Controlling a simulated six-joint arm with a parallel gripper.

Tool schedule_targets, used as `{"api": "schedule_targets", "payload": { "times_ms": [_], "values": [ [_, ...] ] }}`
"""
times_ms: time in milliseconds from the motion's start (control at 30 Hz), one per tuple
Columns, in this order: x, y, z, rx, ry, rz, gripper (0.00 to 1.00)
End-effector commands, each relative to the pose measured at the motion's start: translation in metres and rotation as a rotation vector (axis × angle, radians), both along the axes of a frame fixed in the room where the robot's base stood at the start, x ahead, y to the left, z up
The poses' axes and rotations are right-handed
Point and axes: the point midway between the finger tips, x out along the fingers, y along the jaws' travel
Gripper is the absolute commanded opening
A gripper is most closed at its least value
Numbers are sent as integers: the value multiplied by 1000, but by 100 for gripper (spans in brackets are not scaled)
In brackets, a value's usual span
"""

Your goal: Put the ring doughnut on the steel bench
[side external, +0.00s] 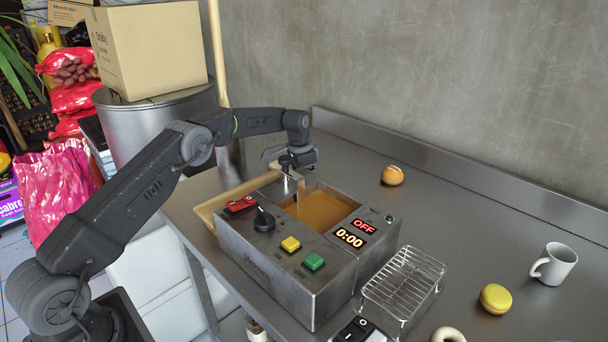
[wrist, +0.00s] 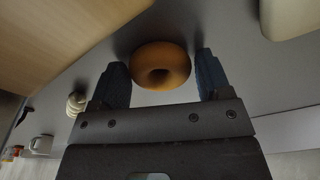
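In the wrist view a golden-brown ring doughnut (wrist: 160,66) lies ahead of my gripper (wrist: 160,70), between its two dark fingers. The fingers are wide apart, with a narrow gap showing at the right of the doughnut. In the side view my gripper (side external: 292,172) is low at the back left of the fryer (side external: 290,285), by its tan oil (side external: 320,210). The golden-brown doughnut cannot be made out there. A pale ring (side external: 448,334), cut off by the frame, lies on the steel bench (side external: 510,235) at the bottom.
A wire rack (side external: 404,280) stands right of the fryer. An orange-brown round pastry (side external: 392,175), a yellow macaron (side external: 495,299) and a white mug (side external: 555,264) are on the bench. The bench between rack and wall has free room.

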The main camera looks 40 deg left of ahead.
Motion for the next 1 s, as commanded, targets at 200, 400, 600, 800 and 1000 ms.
{"api": "schedule_targets", "payload": {
  "times_ms": [200,400,600,800,1000],
  "values": [
    [0,0,0,0,0,0,88],
    [0,0,1,0,0,0,88],
    [-1,1,21,1,-3,0,88],
    [-6,3,63,2,-4,0,88],
    [-10,5,100,1,-3,1,88]
  ]
}}
